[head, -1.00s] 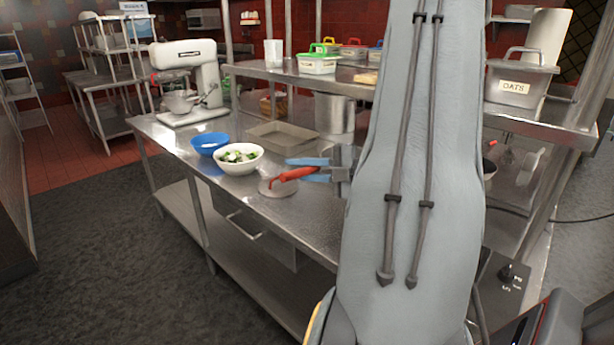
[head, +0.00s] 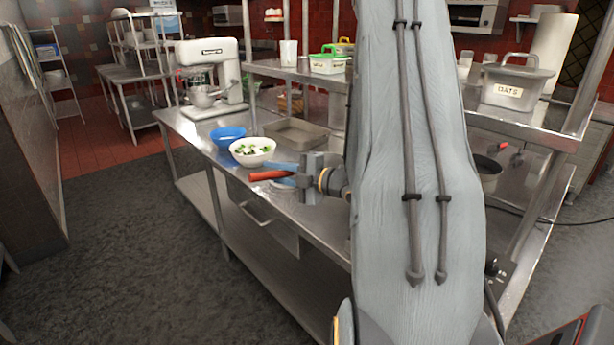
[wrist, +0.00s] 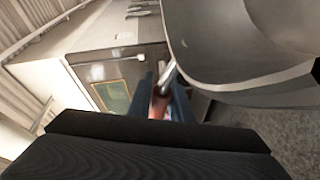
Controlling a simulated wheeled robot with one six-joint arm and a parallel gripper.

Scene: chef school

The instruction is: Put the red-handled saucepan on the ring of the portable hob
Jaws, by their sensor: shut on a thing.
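My gripper (head: 283,172) is shut on the red handle (head: 265,176) of the saucepan, over the front edge of the steel table. The handle's free end sticks out to the left in the head view. In the wrist view the handle (wrist: 158,105) lies between the blue fingers, and the grey saucepan body (wrist: 235,60) fills the upper right. In the head view the saucepan body is mostly hidden by my gripper and arm. A black knob (head: 494,268) shows at the right edge of my arm; I cannot tell whether it belongs to the portable hob. No hob ring shows.
A white bowl of greens (head: 253,159), a blue bowl (head: 228,132) and a shallow metal tray (head: 297,138) stand near my gripper. A stand mixer (head: 212,75) is at the far end. A grey pot (head: 488,174) stands right of my arm. A shelf (head: 300,76) runs above the table.

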